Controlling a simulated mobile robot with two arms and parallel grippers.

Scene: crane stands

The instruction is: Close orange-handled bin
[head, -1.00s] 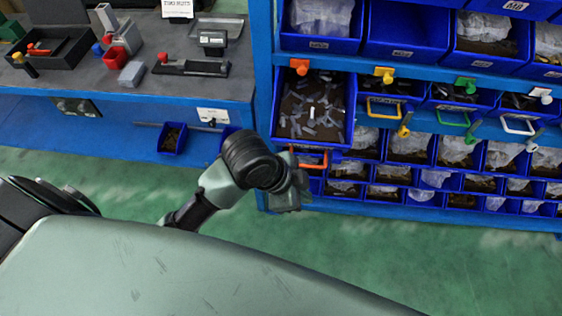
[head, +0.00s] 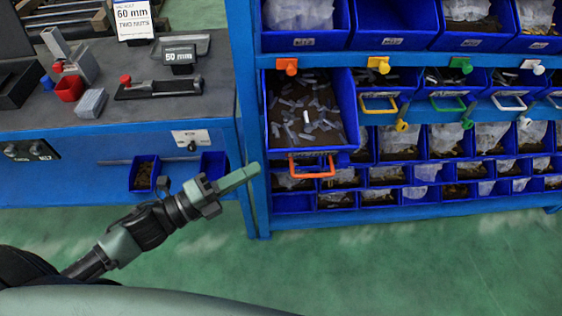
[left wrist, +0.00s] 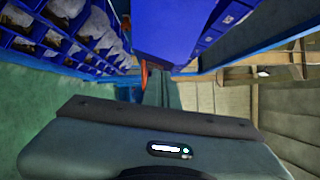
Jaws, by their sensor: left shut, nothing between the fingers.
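The orange-handled bin (head: 349,100) is a blue bin pulled out from the shelf rack, with grey parts inside. Its orange handle (head: 312,168) hangs at its lower front. In the left wrist view the blue bin (left wrist: 160,30) is above centre, and the orange handle (left wrist: 144,75) shows as a thin strip beside my fingers. My left gripper (head: 248,171) is shut and empty, left of the handle and apart from it in the head view, near the rack's post. My right gripper is not in view.
Bins with yellow (head: 379,104), green (head: 448,104) and white (head: 509,102) handles sit pushed in to the right. A blue rack post (head: 246,110) stands left of the open bin. A grey workbench (head: 150,105) with tools is at left. Green floor (head: 400,265) is free.

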